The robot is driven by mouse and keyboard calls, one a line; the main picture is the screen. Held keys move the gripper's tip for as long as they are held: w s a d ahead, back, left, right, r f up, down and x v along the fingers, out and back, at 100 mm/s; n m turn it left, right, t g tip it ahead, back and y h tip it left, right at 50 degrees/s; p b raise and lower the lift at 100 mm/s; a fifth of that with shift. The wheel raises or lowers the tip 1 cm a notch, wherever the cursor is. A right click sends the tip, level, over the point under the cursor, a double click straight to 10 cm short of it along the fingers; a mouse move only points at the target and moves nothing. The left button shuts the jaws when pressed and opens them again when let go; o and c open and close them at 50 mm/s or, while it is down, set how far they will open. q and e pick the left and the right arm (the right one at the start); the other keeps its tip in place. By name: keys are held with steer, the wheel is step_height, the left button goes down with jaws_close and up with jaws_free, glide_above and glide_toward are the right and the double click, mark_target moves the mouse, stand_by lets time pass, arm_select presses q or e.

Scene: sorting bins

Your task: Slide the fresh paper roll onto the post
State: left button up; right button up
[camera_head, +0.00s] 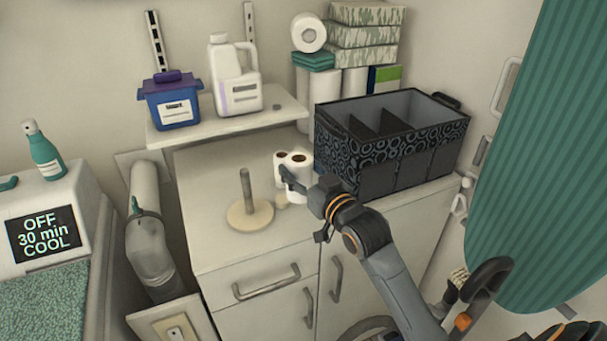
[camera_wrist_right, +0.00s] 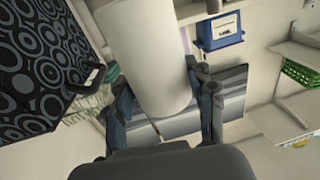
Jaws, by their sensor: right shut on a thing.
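The post (camera_head: 246,186) stands upright and bare on a round wooden base (camera_head: 250,216) on the cabinet top. A white paper roll (camera_head: 299,165) with a dark core hole is right of the post, upright and apart from it. My right gripper (camera_head: 296,184) is shut on this roll from the front right. In the right wrist view the roll (camera_wrist_right: 150,55) fills the space between the two fingers (camera_wrist_right: 162,95). A second white roll (camera_head: 280,163) stands just behind and left of the held one, partly hidden. My left gripper is not in view.
A black patterned divided bin (camera_head: 400,150) stands close on the right of the held roll. A raised shelf (camera_head: 205,131) behind carries a blue tub (camera_head: 170,105) and a white jug (camera_head: 233,82). The cabinet top (camera_head: 210,190) around the post is mostly clear.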

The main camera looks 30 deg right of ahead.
steer(key=s+a, duration=0.1)
steer(key=s+a+r, duration=0.1)
steer(key=s+a+r+b, duration=0.1)
steer(key=s, duration=0.1)
steer(key=shift+s+r, duration=0.1)
steer(key=shift+r, duration=0.05)
steer(key=shift+s+a+r, duration=0.15)
steer(key=shift+s, duration=0.1)
steer(key=w+a+r+p, duration=0.3)
steer(key=w+r+p, duration=0.1)
steer(key=w+p, duration=0.2)
steer(key=w+a+r+n+y+p, duration=0.1)
steer(key=w+a+r+p, duration=0.2)
steer(key=w+r+p, duration=0.2)
steer(key=w+p, duration=0.2)
steer(key=shift+w+a, duration=0.3)
steer(key=shift+w, duration=0.1)
steer(key=shift+r, duration=0.1)
